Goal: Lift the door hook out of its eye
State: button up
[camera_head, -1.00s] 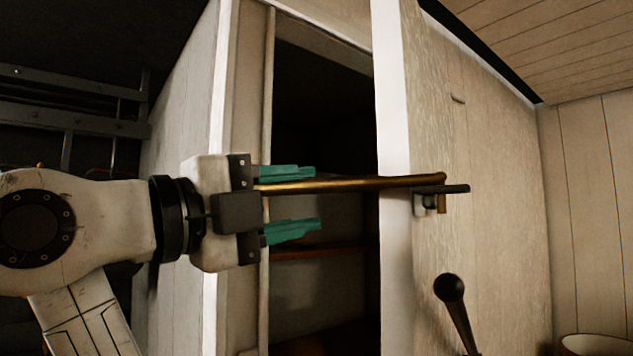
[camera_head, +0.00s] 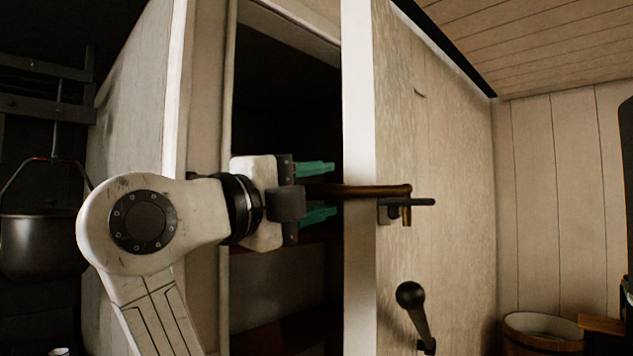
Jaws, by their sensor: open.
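The brass door hook (camera_head: 375,190) runs level across the dark gap of the doorway to the pale door (camera_head: 450,190). Its end bends downward at the dark eye (camera_head: 390,206) on the door, and the bent tip shows below the eye. My gripper (camera_head: 325,190) is open, with one teal finger above the line of the hook and one below it. The fingertips point right and stop short of the door edge. Whether the fingers touch the hook cannot be told. The hook's left end is hidden by my gripper.
A black lever handle (camera_head: 411,297) sticks out from the door below the eye. The door's white edge (camera_head: 357,190) stands just right of my fingers. A wooden tub (camera_head: 543,340) is at the lower right. A dark pot (camera_head: 40,245) hangs at the left.

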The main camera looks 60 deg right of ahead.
jog(key=shift+d, duration=0.1)
jog(key=shift+c, duration=0.3)
grip_shut()
dwell(0.4)
